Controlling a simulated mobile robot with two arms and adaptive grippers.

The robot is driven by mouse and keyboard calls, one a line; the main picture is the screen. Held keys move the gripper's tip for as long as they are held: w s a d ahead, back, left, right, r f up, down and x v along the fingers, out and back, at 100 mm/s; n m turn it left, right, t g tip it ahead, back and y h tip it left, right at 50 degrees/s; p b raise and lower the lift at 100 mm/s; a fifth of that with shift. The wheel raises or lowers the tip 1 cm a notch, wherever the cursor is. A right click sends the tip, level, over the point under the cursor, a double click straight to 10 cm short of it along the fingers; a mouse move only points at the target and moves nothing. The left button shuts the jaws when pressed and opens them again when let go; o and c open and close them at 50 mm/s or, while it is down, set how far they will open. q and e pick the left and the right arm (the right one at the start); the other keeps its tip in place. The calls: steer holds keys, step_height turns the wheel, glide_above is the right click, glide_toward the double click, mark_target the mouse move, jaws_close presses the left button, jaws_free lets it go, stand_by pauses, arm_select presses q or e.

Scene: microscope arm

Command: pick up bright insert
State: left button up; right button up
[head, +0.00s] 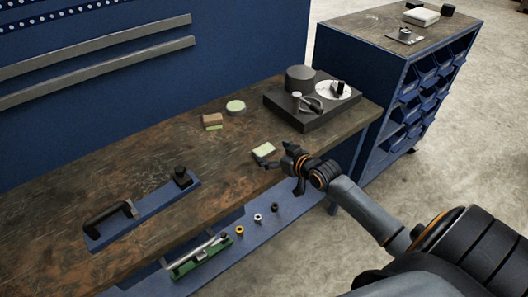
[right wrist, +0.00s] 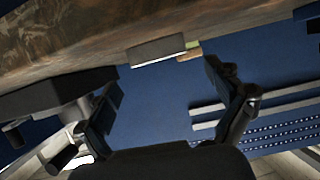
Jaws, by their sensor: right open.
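Several small ring-like inserts stand in a row on the blue lower ledge in front of the bench. The palest, a whitish one (head: 258,218), looks like the bright insert; a yellow one (head: 239,230) is to its left and a dark one (head: 274,207) to its right. My right gripper (head: 281,167) is open and empty at the bench's front edge, above and to the right of the whitish insert and apart from it. In the right wrist view its two fingers (right wrist: 170,105) are spread with nothing between them. I make out no insert in that view. My left gripper is not in view.
A pale-topped block (head: 264,150) lies on the bench (head: 150,155) close to my right gripper. A dark base with a white disc (head: 333,90) stands at the back right. A green fixture (head: 200,259) with a metal rod is left of the inserts. A blue bin cabinet (head: 385,85) stands right.

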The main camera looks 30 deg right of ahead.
mark_target(263, 148)
steer(key=x, duration=0.5)
steer(key=shift+f+p, duration=0.25)
steer(key=shift+p, duration=0.05)
steer(key=c, duration=1.6)
steer(key=shift+w+r, duration=0.1)
steer(key=shift+c, duration=1.1)
steer(key=shift+r, duration=0.1)
